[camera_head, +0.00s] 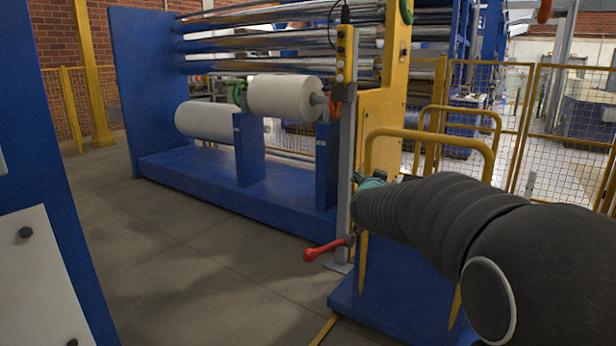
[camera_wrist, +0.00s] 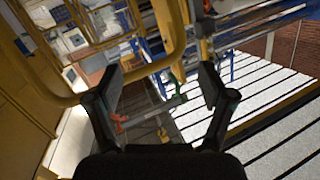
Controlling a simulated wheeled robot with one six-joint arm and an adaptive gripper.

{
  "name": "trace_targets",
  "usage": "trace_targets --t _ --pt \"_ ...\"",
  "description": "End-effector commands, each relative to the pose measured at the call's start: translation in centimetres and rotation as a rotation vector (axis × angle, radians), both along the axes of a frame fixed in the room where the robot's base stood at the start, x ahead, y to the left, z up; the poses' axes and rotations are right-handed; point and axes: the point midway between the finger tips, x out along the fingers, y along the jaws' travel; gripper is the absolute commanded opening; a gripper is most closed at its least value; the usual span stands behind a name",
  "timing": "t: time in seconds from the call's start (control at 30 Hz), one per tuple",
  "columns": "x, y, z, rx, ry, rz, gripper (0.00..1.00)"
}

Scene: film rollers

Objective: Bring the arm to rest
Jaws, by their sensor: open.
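My arm in its black ribbed sleeve reaches in from the right in the head view, towards the yellow-railed stand. A lever with a red handle (camera_head: 328,249) sits low on a grey post (camera_head: 345,190), left of and below my arm's far end in the head view.
A blue roller machine (camera_head: 200,182) carries white film rolls (camera_head: 285,97). Yellow rails (camera_head: 430,134) and a blue-based stand (camera_head: 385,295) lie by my arm. A blue panel (camera_head: 35,130) stands at the left. Grey floor (camera_head: 200,265) is clear between.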

Motion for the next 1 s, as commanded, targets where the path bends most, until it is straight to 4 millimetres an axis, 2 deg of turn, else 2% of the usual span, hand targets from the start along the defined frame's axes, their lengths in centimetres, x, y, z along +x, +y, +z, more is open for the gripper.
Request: trace_targets --t 0.07,0.23,0.37,0.5,0.67,0.8,0.9,1.0 --pt "-2.7 1.2 0.9 0.005 0.034 0.085 0.81" --pt "-8.9 3.7 0.7 0.004 0.153 0.251 0.81" --pt "-14.4 4.9 -0.6 -0.005 0.267 0.347 0.81" --pt "-21.0 5.5 -2.9 -0.022 0.41 0.421 0.81" --pt "-28.9 5.0 -6.4 -0.049 0.594 0.459 0.81" --pt "-35.7 3.8 -9.7 -0.073 0.756 0.451 0.81" --pt "-39.7 2.8 -11.7 -0.086 0.852 0.429 0.81" --pt "-42.5 1.9 -13.1 -0.094 0.923 0.407 0.81"
